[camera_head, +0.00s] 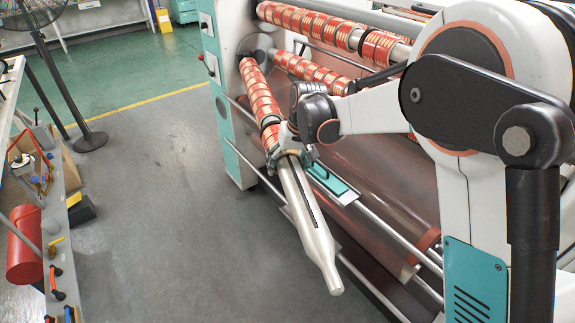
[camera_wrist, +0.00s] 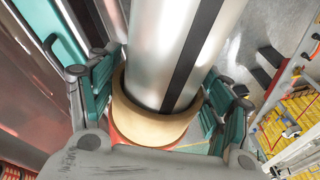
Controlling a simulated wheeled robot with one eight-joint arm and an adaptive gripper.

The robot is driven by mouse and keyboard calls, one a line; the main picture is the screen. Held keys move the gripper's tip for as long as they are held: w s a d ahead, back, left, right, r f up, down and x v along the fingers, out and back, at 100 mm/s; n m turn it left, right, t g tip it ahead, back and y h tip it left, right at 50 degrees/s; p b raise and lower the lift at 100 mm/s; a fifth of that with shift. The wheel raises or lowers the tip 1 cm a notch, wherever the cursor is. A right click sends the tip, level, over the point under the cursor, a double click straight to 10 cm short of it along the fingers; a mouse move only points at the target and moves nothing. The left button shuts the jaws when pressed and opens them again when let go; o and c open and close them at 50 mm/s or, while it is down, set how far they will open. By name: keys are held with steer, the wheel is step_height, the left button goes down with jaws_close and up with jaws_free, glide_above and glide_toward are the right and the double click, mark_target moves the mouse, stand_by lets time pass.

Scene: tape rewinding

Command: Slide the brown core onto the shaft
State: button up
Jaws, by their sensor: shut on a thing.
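The brown core (camera_wrist: 155,128) is a tan ring in the wrist view, and it sits around the shaft (camera_wrist: 178,50). My gripper (camera_wrist: 156,95) is shut on the core, with a teal finger on either side. In the head view the shaft (camera_head: 308,215) is a silver bar with a dark slot and a narrowed free end pointing toward the front. My gripper (camera_head: 292,153) is part way along it, and the core there is mostly hidden by the fingers. Red and cream cores (camera_head: 262,95) fill the shaft behind my gripper.
More loaded shafts (camera_head: 325,27) run across the machine at the back. Rails (camera_head: 385,230) and a wide film web (camera_head: 360,185) lie right of the shaft. A bench (camera_head: 35,225) with tools and a red cylinder (camera_head: 24,245) stands at the left. The grey floor between is clear.

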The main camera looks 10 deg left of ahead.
steer(key=o, duration=1.1)
steer(key=shift+v, duration=3.65)
